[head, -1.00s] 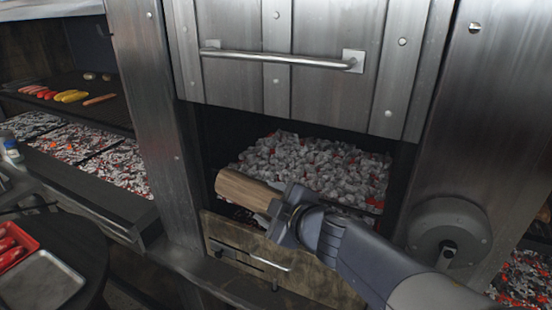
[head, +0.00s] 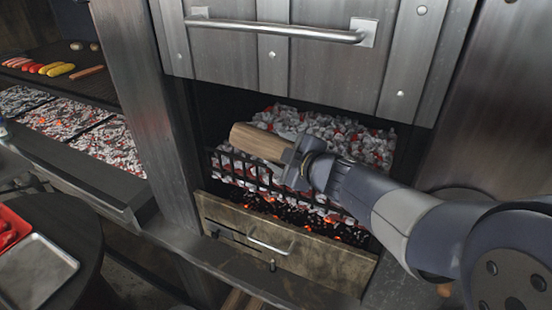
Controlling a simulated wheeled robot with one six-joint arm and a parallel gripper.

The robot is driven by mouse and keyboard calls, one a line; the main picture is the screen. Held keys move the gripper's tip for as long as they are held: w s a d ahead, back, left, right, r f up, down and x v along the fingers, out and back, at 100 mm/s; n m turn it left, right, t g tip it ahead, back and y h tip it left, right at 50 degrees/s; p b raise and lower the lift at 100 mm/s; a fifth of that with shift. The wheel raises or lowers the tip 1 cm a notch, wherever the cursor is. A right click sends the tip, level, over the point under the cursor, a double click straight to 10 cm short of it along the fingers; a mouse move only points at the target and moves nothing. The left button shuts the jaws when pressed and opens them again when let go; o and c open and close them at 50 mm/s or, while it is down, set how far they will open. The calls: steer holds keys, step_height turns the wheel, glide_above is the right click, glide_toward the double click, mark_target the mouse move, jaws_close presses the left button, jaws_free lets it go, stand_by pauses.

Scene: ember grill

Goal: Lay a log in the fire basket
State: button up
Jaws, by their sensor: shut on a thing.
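A light brown log (head: 257,142) is held in my gripper (head: 292,160) in the head view. My gripper is shut on the log's right end, and the rest of the log sticks out to the left. The log is over the front part of the fire basket (head: 262,175), whose dark bars show below it. Grey and red coals (head: 340,138) fill the space behind and to the right of the log. I cannot tell whether the log touches the coals or the bars.
A raised metal door with a bar handle (head: 275,29) hangs above the opening. A drawer front with a handle (head: 270,245) is below the basket. At left are a grill with food (head: 50,68), more coals (head: 95,140) and a round table with a metal tray (head: 35,272).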

steer(key=w+d+f, duration=0.1)
steer(key=w+d, duration=0.1)
steer(key=w, duration=0.3)
steer(key=w+d+f, duration=0.1)
steer(key=w+d, duration=0.1)
steer(key=w, duration=0.3)
steer(key=w+d+f, duration=0.2)
steer(key=w, duration=0.3)
steer(key=shift+d+f+p, duration=0.1)
steer(key=shift+p, duration=0.2)
steer(key=shift+w+d+f, duration=0.25)
steer(key=shift+w+f, duration=0.4)
steer(key=shift+f, duration=0.15)
steer(key=o, duration=1.4)
steer(key=shift+o, duration=1.3)
steer(key=shift+s+f, duration=0.1)
steer(key=shift+f, duration=0.1)
